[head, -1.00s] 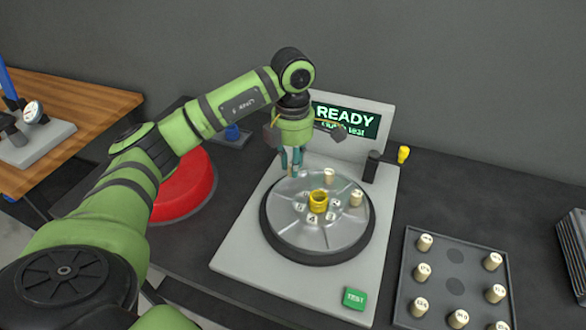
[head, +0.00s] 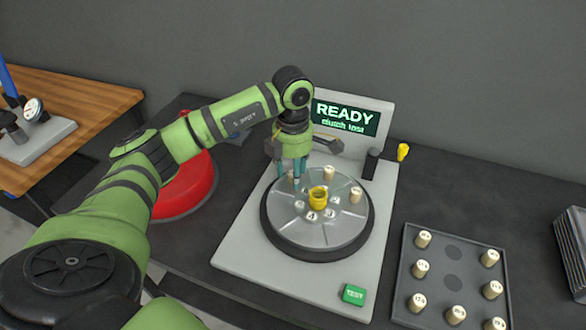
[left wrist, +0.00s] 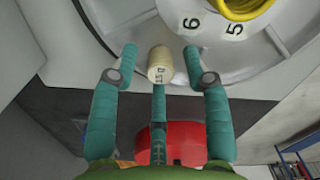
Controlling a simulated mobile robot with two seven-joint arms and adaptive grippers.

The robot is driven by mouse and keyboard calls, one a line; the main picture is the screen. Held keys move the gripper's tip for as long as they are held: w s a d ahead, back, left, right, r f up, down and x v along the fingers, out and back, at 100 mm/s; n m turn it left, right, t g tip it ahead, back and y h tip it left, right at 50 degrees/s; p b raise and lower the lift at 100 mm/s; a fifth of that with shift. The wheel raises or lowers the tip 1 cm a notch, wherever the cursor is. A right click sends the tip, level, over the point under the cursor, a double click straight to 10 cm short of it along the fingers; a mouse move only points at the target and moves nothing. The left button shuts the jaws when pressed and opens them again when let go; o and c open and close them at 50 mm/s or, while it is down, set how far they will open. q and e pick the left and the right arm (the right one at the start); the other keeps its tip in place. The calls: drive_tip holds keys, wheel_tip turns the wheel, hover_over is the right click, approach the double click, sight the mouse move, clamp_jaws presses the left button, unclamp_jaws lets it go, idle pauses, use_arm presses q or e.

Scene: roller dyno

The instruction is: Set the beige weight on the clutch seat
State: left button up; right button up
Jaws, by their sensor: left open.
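A beige weight (left wrist: 160,64) with a dark marking stands near the rim of the grey disc (left wrist: 110,20) in the left wrist view, between my left gripper's fingertips (left wrist: 160,58). Gaps show between it and the side fingers. In the head view my left gripper (head: 299,180) is open over the back left of the disc (head: 320,235), with a beige weight (head: 291,178) partly hidden by its fingers. Two more beige weights stand on numbered seats, one at the back (head: 328,173) and one at the right (head: 355,194). A yellow hub (head: 318,197) rises from the centre.
A dark tray (head: 436,297) with several beige weights and empty round spots lies at the right. A green button (head: 353,295) is at the machine's front. The screen (head: 345,117) reads READY. A red round object (head: 190,195) stands left of the machine.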

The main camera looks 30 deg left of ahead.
use_arm(q)
drive_tip(key=shift+r, duration=0.15)
drive_tip(key=shift+w+r, duration=0.1)
drive_tip(key=shift+r, duration=0.15)
wheel_tip(320, 180, up, 7)
drive_tip(key=shift+r+b, duration=0.1)
drive_tip(key=shift+b, duration=0.9)
wheel_tip(320, 180, up, 4)
drive_tip(key=shift+r+p, duration=0.15)
drive_tip(key=shift+p, duration=0.2)
